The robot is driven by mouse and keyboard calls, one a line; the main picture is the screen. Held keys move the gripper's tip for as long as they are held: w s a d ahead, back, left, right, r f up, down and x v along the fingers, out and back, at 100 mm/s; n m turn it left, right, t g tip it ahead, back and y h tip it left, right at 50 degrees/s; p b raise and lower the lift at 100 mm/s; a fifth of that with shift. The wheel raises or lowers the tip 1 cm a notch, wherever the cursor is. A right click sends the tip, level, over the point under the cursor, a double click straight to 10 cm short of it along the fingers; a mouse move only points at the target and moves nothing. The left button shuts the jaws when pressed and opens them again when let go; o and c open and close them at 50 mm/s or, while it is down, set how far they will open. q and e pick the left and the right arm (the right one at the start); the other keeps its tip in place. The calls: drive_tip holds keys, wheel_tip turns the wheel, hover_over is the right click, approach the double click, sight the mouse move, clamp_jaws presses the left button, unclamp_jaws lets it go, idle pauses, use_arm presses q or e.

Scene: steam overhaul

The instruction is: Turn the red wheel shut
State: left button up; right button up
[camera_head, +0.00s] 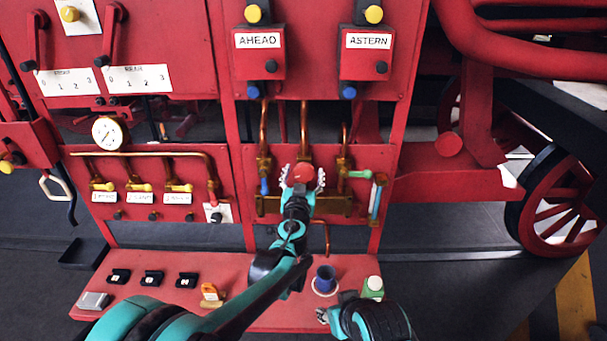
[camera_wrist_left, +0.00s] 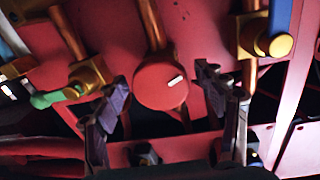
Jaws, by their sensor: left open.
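The red wheel (camera_head: 303,174) is a round red knob with a short white mark, set on the brass pipework of the red panel. In the left wrist view the red wheel (camera_wrist_left: 161,86) sits between the two fingers, its white mark pointing to the upper right. My left gripper (camera_head: 302,180) is open, with one finger on each side of the wheel. In the left wrist view, gaps show between the left gripper's fingers (camera_wrist_left: 160,98) and the wheel. My right gripper (camera_head: 322,316) shows only in part at the bottom, low by the shelf; its fingers are unclear.
Brass valves with a blue handle (camera_head: 264,186) and a green handle (camera_head: 360,173) flank the wheel closely. The red shelf (camera_head: 240,270) below holds a blue cup (camera_head: 325,279), a green-white bottle (camera_head: 373,288) and several small black items. A gauge (camera_head: 108,133) is at left.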

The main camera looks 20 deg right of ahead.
use_arm(q)
drive_tip(key=c, duration=1.2)
drive_tip(key=shift+o, duration=0.2)
drive_tip(key=m+b, duration=0.1)
drive_tip(key=m, duration=0.3)
drive_tip(key=shift+m, duration=0.4)
drive_tip(key=m, duration=0.6)
drive_tip(key=shift+r+g+y+b, duration=0.1)
drive_tip(key=shift+g+y+b, duration=0.2)
drive_tip(key=shift+y+b, duration=0.1)
drive_tip(key=m, duration=0.5)
drive_tip(key=shift+y, duration=0.3)
drive_tip(key=m+b, duration=0.1)
drive_tip(key=m, duration=0.4)
drive_tip(key=shift+y, duration=0.4)
